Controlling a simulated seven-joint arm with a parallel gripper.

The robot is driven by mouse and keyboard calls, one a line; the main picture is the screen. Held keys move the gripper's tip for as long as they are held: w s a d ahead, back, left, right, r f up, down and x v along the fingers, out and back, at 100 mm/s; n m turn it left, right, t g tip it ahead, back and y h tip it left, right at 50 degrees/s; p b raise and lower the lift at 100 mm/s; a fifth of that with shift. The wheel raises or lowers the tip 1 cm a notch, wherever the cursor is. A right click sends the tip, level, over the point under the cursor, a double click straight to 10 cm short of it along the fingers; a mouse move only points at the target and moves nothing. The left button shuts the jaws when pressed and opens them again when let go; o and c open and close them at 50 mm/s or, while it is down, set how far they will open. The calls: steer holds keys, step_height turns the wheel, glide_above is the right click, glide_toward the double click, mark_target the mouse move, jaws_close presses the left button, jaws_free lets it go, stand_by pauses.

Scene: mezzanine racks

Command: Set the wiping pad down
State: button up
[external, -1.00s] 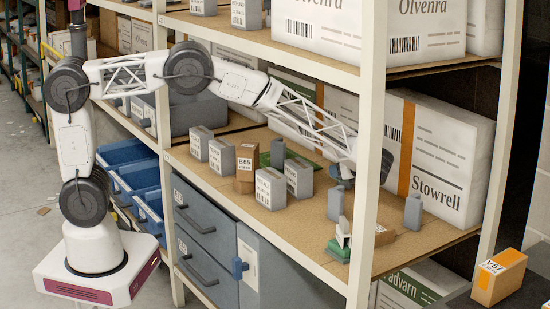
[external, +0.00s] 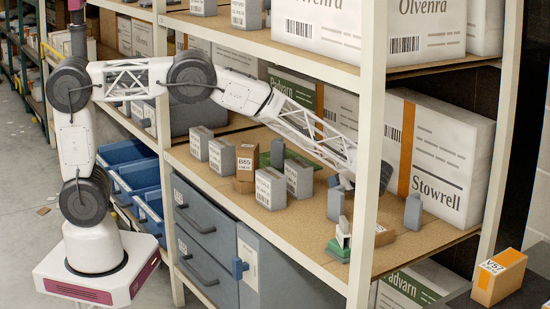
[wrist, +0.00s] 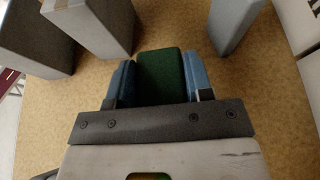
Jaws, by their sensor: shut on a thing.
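The wiping pad appears to be the dark green block (wrist: 161,76) in the wrist view. My gripper (wrist: 160,68) is shut on it, with one blue finger against each side. The cork-coloured shelf board (wrist: 85,85) lies below; whether the pad touches it I cannot tell. I cannot make out the pad there.
Grey blocks (wrist: 97,22) (wrist: 236,25) stand close on both sides beyond my gripper. In the external view, grey blocks (external: 335,205) (external: 412,211) and a green-and-white item (external: 341,246) stand nearby. A large Stowrell box (external: 450,150) fills the back. The front post (external: 372,130) stands close.

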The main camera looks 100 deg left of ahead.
steer(key=shift+f, duration=1.55)
steer(key=shift+f, duration=0.55)
steer(key=o, duration=1)
steer(key=shift+d, duration=0.1)
steer(key=shift+v, duration=3.85)
steer(key=shift+f, duration=0.1)
